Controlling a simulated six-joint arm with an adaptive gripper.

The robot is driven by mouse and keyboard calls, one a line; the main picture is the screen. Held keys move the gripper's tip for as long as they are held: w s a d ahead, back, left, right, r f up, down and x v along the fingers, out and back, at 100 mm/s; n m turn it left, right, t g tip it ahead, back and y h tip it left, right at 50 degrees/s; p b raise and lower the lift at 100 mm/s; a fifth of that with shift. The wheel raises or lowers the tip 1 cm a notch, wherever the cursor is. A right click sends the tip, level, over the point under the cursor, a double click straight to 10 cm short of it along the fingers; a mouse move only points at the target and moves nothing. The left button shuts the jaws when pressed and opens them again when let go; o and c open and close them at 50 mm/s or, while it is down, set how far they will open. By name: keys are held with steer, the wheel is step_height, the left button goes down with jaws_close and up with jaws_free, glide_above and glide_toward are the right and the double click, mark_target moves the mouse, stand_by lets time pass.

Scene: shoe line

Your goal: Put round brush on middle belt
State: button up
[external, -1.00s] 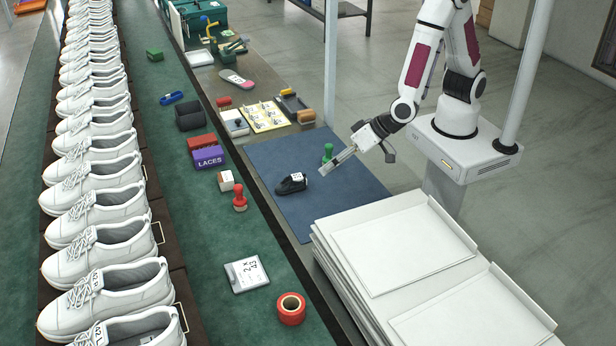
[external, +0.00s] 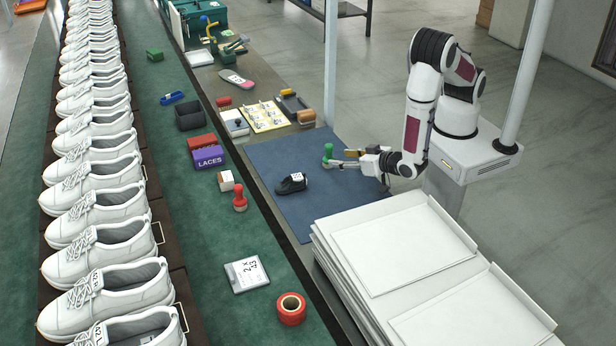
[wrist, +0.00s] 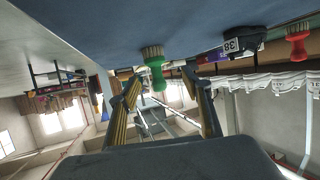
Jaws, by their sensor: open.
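A green round brush (external: 328,152) stands upright on the blue mat, bristles down. In the wrist view the green brush (wrist: 155,72) appears inverted, ahead of and between my fingers. My gripper (external: 349,160) is low over the mat, just right of the brush, with its fingers pointing left toward it. In the wrist view my gripper (wrist: 166,88) has its two fingers spread, with nothing held. A long strip with a row of white shoes (external: 95,210) runs at the left. A green belt surface (external: 195,250) lies right of the shoes; I cannot tell which is called the middle belt.
A small dark shoe-like item (external: 291,184) with a label lies on the blue mat (external: 330,205), left of the brush. A red brush (external: 239,197), laces box (external: 208,157) and red tape roll (external: 291,309) sit on the green surface. White stacked trays (external: 400,250) stand in front.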

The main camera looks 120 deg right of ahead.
mark_target(331, 156)
steer(key=shift+s+d, duration=0.1)
stand_by(0.3)
steer(key=shift+x, duration=1.3)
steer(key=shift+s+x, duration=0.15)
steer(key=shift+x, duration=0.7)
steer(key=shift+s+x, duration=0.15)
steer(key=shift+x, duration=1.7)
steer(key=c, duration=1.3)
steer(key=shift+c, duration=0.2)
steer(key=shift+r, duration=0.2)
